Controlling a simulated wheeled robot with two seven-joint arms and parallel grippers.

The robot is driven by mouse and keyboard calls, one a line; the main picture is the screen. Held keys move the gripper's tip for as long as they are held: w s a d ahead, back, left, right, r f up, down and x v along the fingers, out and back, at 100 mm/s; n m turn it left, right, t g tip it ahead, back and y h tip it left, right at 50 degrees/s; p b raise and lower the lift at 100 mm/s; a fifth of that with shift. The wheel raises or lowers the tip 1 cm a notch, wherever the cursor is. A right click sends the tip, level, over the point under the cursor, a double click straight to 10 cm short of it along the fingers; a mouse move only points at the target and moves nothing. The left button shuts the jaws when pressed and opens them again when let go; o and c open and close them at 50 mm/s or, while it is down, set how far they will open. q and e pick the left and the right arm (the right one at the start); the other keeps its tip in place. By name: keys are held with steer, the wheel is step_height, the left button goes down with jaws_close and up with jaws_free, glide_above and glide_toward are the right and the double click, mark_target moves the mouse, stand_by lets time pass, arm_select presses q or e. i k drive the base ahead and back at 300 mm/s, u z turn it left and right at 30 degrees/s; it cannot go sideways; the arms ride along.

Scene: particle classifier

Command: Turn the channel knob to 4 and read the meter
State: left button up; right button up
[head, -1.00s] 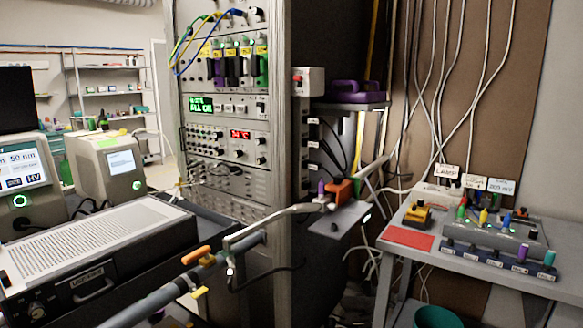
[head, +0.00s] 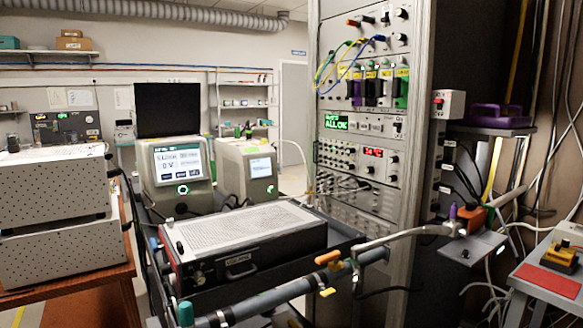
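Neither of my grippers is in view. The instrument rack (head: 363,215) stands right of centre with several small knobs. They include a row of knobs (head: 386,18) on its top panel and knobs (head: 394,159) beside a red number display (head: 373,152). A green text display (head: 334,122) sits higher on the rack. No knob has a readable channel label, so I cannot tell which is the channel knob. I cannot tell which display is the meter. A screen instrument (head: 181,164) at centre left shows a large value that looks like 0 V.
A black box with a perforated lid (head: 244,226) and front knob (head: 197,278) lies before the instruments. A pipe with an orange handle (head: 328,257) crosses the foreground. A brown bench (head: 70,285) holds perforated boxes at left; a grey table (head: 540,285) with a red pad stands right.

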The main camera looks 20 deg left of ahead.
mark_target(367, 169)
steer(key=u, duration=0.65)
steer(key=i, duration=1.1)
steer(key=z, duration=0.05)
